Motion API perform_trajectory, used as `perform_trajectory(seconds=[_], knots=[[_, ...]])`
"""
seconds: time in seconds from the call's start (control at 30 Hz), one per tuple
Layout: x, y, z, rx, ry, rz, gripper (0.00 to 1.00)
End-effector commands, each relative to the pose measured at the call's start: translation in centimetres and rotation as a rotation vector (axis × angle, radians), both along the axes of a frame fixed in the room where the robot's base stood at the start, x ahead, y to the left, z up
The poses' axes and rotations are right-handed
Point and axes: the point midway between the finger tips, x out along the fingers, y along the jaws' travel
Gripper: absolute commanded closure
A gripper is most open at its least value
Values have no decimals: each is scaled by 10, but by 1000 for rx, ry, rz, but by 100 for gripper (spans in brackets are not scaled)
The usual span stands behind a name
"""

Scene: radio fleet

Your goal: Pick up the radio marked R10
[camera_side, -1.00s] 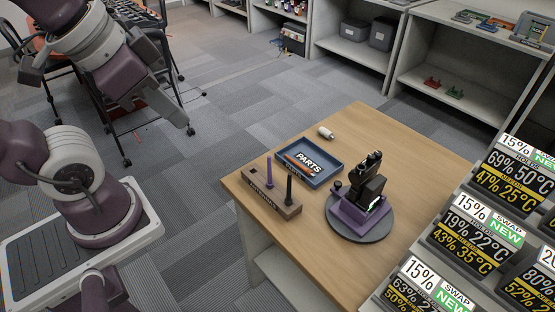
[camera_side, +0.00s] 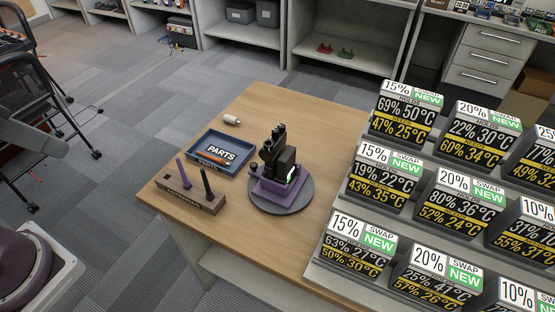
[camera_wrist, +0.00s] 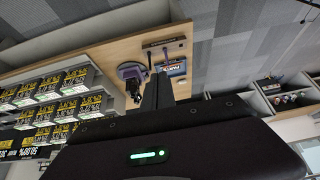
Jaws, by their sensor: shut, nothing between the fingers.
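A black radio (camera_side: 283,160) stands upright in a purple holder (camera_side: 270,190) on a round grey plate (camera_side: 294,203) on the wooden table. A small green light or screen shows on its lower right. No R10 mark can be read on it. In the wrist view the same radio and holder are small and dark, on the table (camera_wrist: 120,50) beyond my fingers. My gripper (camera_wrist: 159,76) shows in the wrist view with its dark fingers together and empty, well apart from the radio. My gripper is outside the side view.
A blue PARTS tray (camera_side: 222,172), a wooden block (camera_side: 170,196) with purple and black antennas, and a small white cylinder (camera_side: 231,120) share the table. Display boxes (camera_side: 385,175) with percentages and temperatures crowd the right side. The table's back stretch is clear.

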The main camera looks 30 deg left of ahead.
Motion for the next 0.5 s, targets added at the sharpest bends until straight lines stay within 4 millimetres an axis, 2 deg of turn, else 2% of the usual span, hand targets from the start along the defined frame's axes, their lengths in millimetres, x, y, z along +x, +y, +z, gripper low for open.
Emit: perform_trajectory(seconds=[0.13, 0.5], knots=[[0, 0, 0, 0, 0, 0, 100], [0, 0, 0, 0, 0, 0, 27]])
